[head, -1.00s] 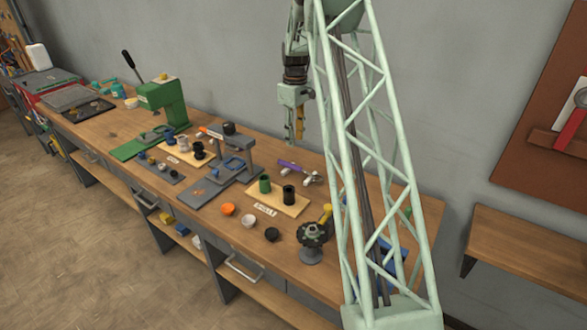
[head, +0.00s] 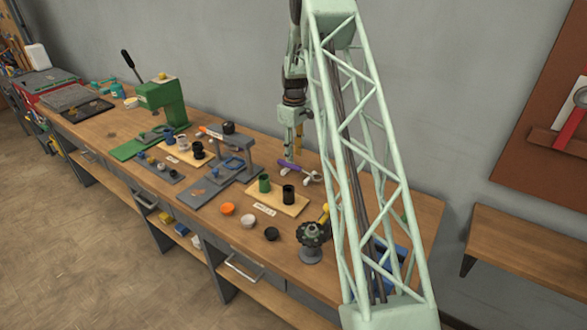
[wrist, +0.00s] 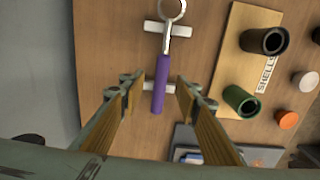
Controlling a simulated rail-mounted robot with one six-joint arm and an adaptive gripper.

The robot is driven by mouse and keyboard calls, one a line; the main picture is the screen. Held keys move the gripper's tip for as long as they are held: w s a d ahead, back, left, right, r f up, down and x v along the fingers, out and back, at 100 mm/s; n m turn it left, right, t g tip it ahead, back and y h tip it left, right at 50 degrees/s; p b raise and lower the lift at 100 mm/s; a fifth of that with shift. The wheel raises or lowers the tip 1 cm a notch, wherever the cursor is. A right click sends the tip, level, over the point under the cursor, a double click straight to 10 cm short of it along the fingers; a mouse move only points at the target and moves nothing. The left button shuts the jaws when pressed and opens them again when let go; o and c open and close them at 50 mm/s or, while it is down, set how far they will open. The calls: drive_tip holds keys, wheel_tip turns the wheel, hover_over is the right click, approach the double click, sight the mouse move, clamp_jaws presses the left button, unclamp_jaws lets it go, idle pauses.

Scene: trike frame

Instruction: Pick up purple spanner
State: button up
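The purple spanner (wrist: 159,84) lies on white rests on the wooden bench, with its purple handle towards my gripper and its metal ring end at the top of the wrist view. It also shows in the head view (head: 290,167), partly hidden near the fingertips. My gripper (wrist: 156,92) is open, with its two yellow-brown fingers on either side of the handle in the wrist view. I cannot tell whether the fingers are level with the handle or still above it. In the head view my gripper (head: 293,155) points straight down at the spanner.
A wooden board (head: 278,194) with a green cup (head: 264,183) and a black cup (head: 288,194) stands close by. A grey fixture (head: 225,172) stands to the left. Orange, white and black caps lie in front. The wall is behind the bench.

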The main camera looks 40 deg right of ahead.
sight(293, 165)
drive_tip(key=shift+f, duration=0.15)
drive_tip(key=shift+a+f, duration=0.15)
drive_tip(key=shift+f, duration=2.4)
clamp_jaws()
